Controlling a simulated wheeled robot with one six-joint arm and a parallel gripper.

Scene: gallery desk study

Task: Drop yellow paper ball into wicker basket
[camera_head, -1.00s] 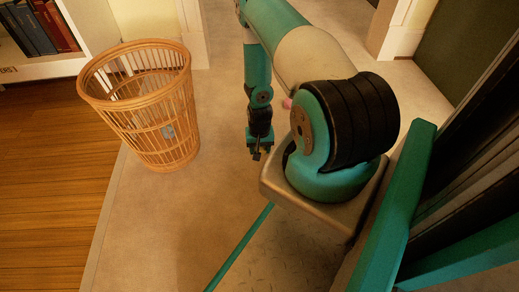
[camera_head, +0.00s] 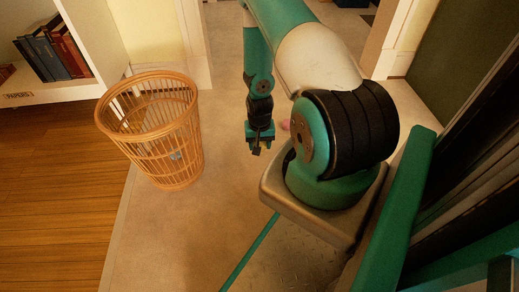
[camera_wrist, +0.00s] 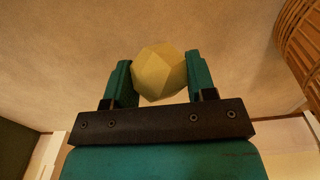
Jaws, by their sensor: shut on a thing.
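A faceted yellow paper ball (camera_wrist: 158,73) is held between the two fingers of my gripper (camera_wrist: 160,80) in the wrist view. In the head view my gripper (camera_head: 257,146) hangs low over the pale floor, to the right of the wicker basket, and the ball is hard to make out there. The wicker basket (camera_head: 165,140) stands upright on the floor with its round top open. Part of its woven side also shows at the upper right of the wrist view (camera_wrist: 302,40). The gripper is beside the basket, apart from it.
A white shelf (camera_head: 75,88) with several books (camera_head: 55,52) stands behind the basket at the left. A small pink thing (camera_head: 285,125) shows beside my arm. Pale floor (camera_head: 190,225) lies clear in front of the basket, with wooden floor (camera_head: 60,190) to the left.

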